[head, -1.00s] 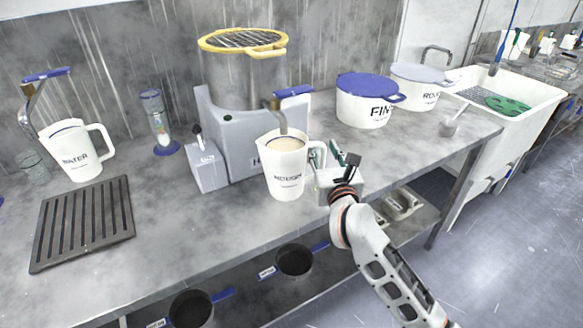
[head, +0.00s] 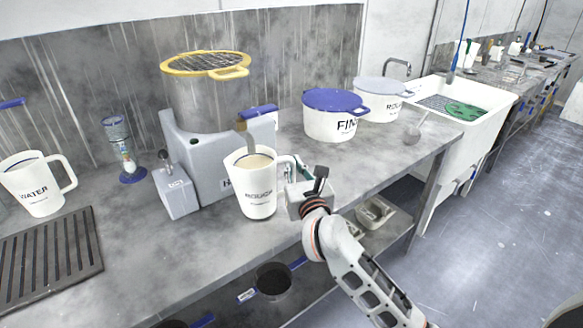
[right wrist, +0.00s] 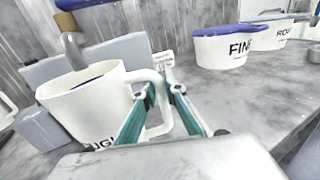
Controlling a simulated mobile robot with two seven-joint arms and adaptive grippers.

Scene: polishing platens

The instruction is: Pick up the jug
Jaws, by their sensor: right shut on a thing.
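The white jug (head: 251,199) stands upright on the grey bench in front of the grey dispenser, its label partly readable as "ROUGH". In the head view it holds a pale beige content, and a spout hangs over its mouth. My right gripper (head: 297,172) is at the jug's right side, at its handle. In the right wrist view the green fingers (right wrist: 158,97) are shut on the handle (right wrist: 163,82) of the jug (right wrist: 88,105). I cannot tell whether the jug's base touches the bench. My left gripper is not in view.
The grey dispenser (head: 210,158) with a yellow-rimmed drum (head: 207,103) stands right behind the jug. A "WATER" jug (head: 40,188) and black grate (head: 50,255) are at left. Bench (head: 150,255) in front is clear.

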